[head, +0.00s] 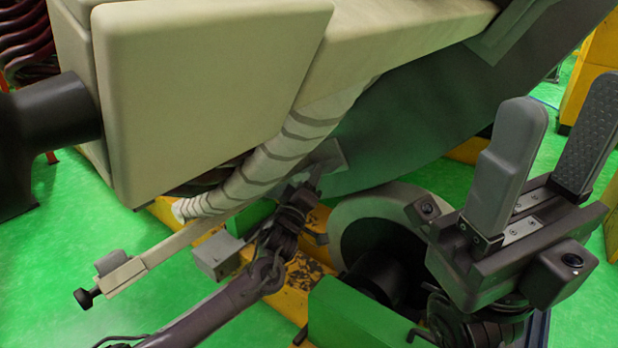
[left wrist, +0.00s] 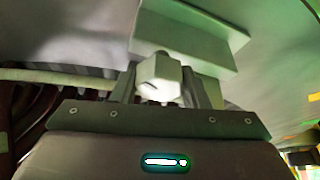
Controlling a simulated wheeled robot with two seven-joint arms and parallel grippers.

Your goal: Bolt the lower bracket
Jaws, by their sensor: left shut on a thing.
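The lower bracket seems to be the pale grey plate (head: 330,158) under the stator winding; it shows larger in the left wrist view (left wrist: 190,40). My left gripper (head: 312,183) reaches up to it from below. In the left wrist view, a pale hexagonal bolt head (left wrist: 160,75) sits between the fingers, and the gripper is shut on it. The bolt is just below or against the bracket; I cannot tell if they touch. Its shank is hidden. My right gripper (head: 545,150) stands at the right, fingers up, open and empty.
A large beige block (head: 205,90) and a striped, wrapped winding end (head: 285,140) hang close to the left gripper. A beige bar (head: 150,260) with a black knob sticks out at lower left. A yellow beam (head: 290,285) lies below. Green floor is clear at left.

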